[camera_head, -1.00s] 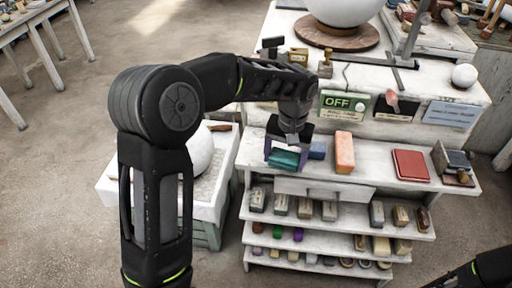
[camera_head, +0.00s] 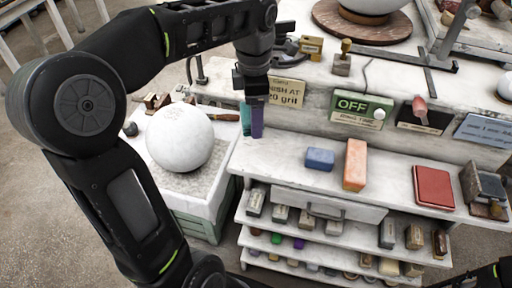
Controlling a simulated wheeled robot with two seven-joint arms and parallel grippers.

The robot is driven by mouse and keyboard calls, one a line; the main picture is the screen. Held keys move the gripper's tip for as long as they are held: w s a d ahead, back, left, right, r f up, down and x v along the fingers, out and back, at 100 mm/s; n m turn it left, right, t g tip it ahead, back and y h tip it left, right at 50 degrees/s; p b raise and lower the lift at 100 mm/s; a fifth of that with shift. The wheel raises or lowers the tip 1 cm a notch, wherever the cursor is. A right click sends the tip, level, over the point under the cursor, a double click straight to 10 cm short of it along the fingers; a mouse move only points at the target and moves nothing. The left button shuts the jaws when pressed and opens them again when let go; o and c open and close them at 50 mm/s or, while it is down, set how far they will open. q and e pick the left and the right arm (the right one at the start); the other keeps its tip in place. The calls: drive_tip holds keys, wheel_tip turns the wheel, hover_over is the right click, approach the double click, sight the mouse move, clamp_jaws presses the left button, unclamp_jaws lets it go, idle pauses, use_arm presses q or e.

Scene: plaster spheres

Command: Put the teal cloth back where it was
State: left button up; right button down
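The teal cloth (camera_head: 245,118) shows as a narrow teal strip at the fingers of my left gripper (camera_head: 254,120). The gripper points down, with a purple finger beside the cloth, and appears shut on it. It is at the left end of the white bench, near the edge and just right of the large white sphere (camera_head: 180,137). The arm and fingers hide part of the cloth.
A blue block (camera_head: 320,159), an orange block (camera_head: 355,165) and a red pad (camera_head: 433,187) lie on the bench top (camera_head: 285,160). A green OFF sign (camera_head: 362,107) stands behind them. The bench top left of the blue block is clear. Shelves with several small blocks are below.

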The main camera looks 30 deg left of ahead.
use_arm(q)
hover_over(254, 151)
drive_tip(key=shift+f+p, duration=0.3)
drive_tip(key=shift+f, duration=2.85)
drive_tip(key=shift+f, duration=1.85)
drive_tip(key=shift+f, duration=0.1)
drive_tip(key=shift+f, duration=0.15)
drive_tip(key=o, duration=1.8)
drive_tip(key=shift+c, duration=0.2)
drive_tip(key=shift+r, duration=0.2)
wheel_tip(254, 151, up, 12)
drive_tip(key=shift+r, duration=0.1)
